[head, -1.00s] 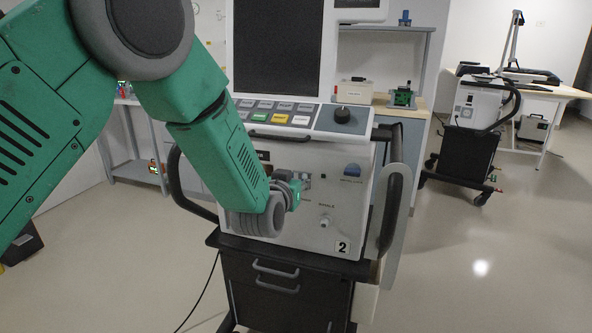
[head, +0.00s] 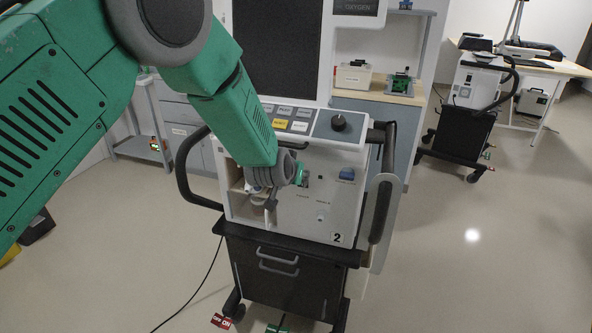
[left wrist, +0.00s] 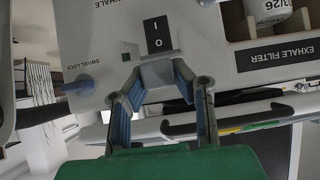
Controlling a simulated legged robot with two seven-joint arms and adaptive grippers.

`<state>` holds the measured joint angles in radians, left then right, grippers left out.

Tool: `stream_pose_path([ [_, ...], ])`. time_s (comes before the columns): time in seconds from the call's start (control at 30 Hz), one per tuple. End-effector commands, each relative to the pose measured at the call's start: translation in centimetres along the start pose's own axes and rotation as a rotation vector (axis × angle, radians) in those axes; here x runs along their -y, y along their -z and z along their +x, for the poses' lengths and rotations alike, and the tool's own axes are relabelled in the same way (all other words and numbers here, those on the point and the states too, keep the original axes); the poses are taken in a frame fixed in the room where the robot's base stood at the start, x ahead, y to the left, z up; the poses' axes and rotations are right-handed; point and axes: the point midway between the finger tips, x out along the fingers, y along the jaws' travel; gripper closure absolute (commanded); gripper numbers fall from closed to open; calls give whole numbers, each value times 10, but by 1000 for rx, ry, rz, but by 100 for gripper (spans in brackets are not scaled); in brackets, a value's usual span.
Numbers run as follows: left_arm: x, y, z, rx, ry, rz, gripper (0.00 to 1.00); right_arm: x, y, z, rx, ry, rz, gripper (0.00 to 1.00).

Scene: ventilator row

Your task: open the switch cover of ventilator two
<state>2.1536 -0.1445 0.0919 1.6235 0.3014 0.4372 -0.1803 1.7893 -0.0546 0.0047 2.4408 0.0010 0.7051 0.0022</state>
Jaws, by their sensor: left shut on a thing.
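Ventilator two (head: 318,222) stands ahead of me, with the label "2" low on its pale front panel. My left gripper (head: 298,174) is at the panel's middle in the head view, and the arm hides part of the panel. In the left wrist view, which shows the panel upside down, my left gripper (left wrist: 156,76) has its fingers on both sides of a grey switch cover (left wrist: 158,74). It is shut on that cover. The black I/O rocker switch (left wrist: 157,33) shows uncovered right beside the cover. My right gripper is in neither view.
A blue swivel lock (left wrist: 78,86) sits beside the switch. The exhale filter label (left wrist: 275,54) and an open compartment are on the other side. A black side handle (head: 380,205) stands out at the right. Another machine (head: 474,82) stands at the back right. Open floor lies right.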

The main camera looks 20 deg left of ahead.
Motion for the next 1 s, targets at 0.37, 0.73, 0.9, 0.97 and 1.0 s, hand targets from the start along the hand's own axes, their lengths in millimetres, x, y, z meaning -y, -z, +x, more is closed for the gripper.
stream_pose_path([
  [0.37, -1, 1, 0, -2, -1, 1, 70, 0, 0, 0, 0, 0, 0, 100],
  [0.73, 0, 0, -1, -1, 0, 1, 55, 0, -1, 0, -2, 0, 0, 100],
  [0.9, 0, 2, -17, -2, 0, 1, 55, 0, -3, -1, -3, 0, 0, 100],
  [0.97, 0, 2, -28, -2, 0, 2, 55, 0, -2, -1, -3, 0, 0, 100],
  [1.0, 0, 2, -36, -2, 0, 3, 55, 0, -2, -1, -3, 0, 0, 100],
])
